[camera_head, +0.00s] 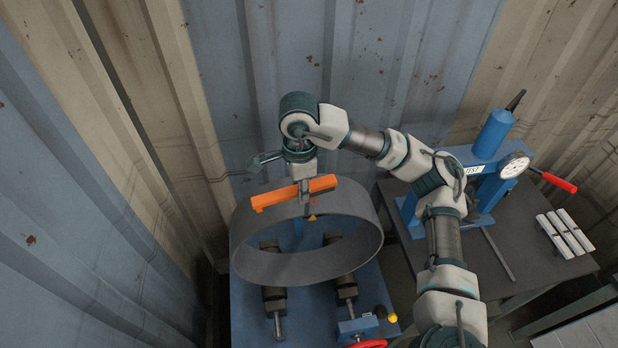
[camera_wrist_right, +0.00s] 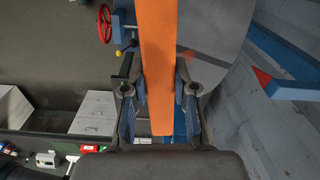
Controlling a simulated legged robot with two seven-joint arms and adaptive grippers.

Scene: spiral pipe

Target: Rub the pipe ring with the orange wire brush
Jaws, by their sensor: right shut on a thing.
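My right gripper (camera_head: 305,192) is above the ring's far rim, shut on the orange wire brush (camera_head: 272,199). The brush lies nearly level across the ring's upper back edge; I cannot tell whether its bristles touch the ring. In the right wrist view the orange brush (camera_wrist_right: 158,70) runs between the two fingers (camera_wrist_right: 160,88), with the grey ring surface (camera_wrist_right: 212,40) beside it. My left gripper is not in view.
The blue stand (camera_head: 250,310) carries rollers (camera_head: 272,268) and a red handwheel (camera_head: 366,344) at the front. To the right, a dark table (camera_head: 510,262) holds a blue press with a gauge (camera_head: 514,166) and several pale bars (camera_head: 564,234). Corrugated walls close in behind and left.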

